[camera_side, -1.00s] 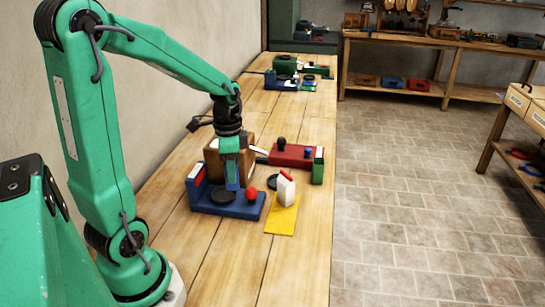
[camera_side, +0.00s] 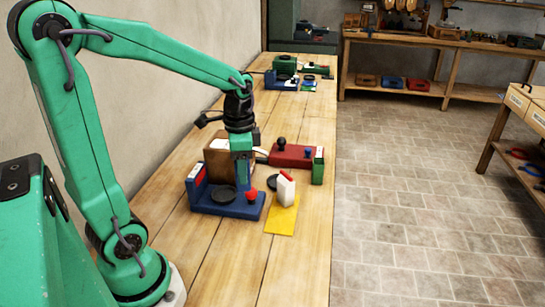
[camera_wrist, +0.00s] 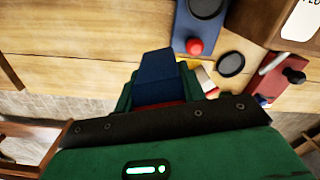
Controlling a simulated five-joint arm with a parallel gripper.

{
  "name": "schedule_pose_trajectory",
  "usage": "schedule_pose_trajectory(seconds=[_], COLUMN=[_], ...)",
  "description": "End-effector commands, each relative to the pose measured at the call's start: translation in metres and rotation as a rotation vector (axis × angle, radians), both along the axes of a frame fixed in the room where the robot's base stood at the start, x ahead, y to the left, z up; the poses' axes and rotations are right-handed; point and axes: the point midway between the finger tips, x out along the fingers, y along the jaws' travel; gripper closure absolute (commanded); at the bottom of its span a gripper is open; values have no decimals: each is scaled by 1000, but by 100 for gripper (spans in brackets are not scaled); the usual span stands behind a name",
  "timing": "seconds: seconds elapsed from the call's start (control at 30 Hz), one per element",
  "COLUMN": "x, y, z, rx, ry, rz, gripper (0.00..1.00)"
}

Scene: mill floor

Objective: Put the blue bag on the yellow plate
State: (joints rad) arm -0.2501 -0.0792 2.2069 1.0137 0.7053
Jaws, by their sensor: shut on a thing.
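My gripper (camera_side: 241,156) is shut on the blue bag (camera_side: 243,172) and holds it upright above the right part of a blue base. In the wrist view, the bag (camera_wrist: 155,75) shows dark blue between the green fingers of my gripper (camera_wrist: 158,92). The yellow plate (camera_side: 281,221) lies flat on the bench, to the right of the bag and nearer the side camera. A white block with a red top (camera_side: 286,189) stands at the plate's far end. The plate is mostly hidden in the wrist view.
The blue base (camera_side: 205,207) carries a black disc (camera_side: 223,193) and a red knob (camera_side: 252,196). A brown box (camera_side: 215,158) stands behind it. A red unit (camera_side: 292,155) with a green end block (camera_side: 318,168) is farther back. The near bench is clear.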

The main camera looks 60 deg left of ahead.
Motion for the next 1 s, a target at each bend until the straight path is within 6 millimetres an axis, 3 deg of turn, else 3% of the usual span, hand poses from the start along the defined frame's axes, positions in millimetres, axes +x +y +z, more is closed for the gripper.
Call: schedule_pose_trajectory(seconds=[0.27,0.47,0.67,1.0], x=[1,8,19,34], y=[-2,-15,-44,-111], z=[0,-3,-8,-20], rx=[0,0,0,0], ry=[0,0,1,1], rz=[-5,-39,-112,-261], gripper=[89,89,89,89])
